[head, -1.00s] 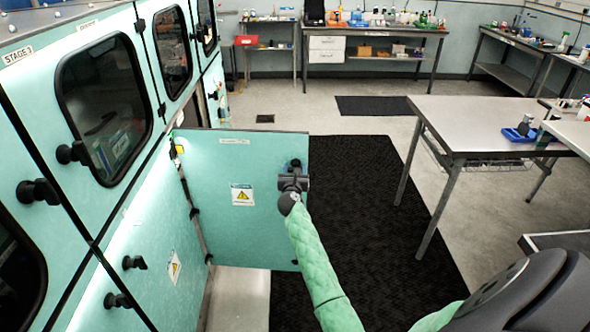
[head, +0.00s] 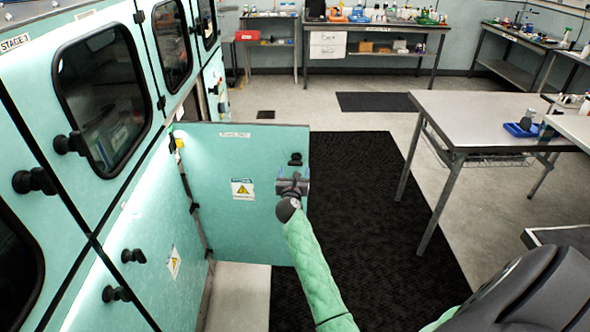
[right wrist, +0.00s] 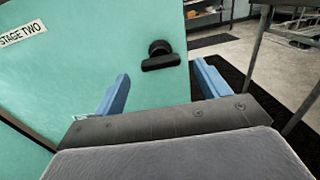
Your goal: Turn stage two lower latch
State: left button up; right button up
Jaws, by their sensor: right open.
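The stage two door (head: 221,205) stands swung out from the cabinet; its "STAGE TWO" label reads clearly in the right wrist view (right wrist: 22,34). A black latch (head: 295,159) sits near the door's free edge. In the right wrist view the latch (right wrist: 160,56) shows a round hub with a roughly level handle bar. My right gripper (head: 292,173) is open just below and in front of the latch. In the right wrist view its blue fingers (right wrist: 162,70) are apart, with the latch ahead between their lines and clear of both. My left gripper is not in view.
The cabinet wall (head: 140,240) with several other black latches is at left. A black floor mat (head: 350,200) lies beyond the door. A metal table (head: 480,115) stands at right. Floor between door and table is free.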

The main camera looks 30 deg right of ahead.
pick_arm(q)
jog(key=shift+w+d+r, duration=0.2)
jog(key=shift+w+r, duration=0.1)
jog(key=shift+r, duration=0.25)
pick_arm(e)
jog(key=shift+v, duration=1.05)
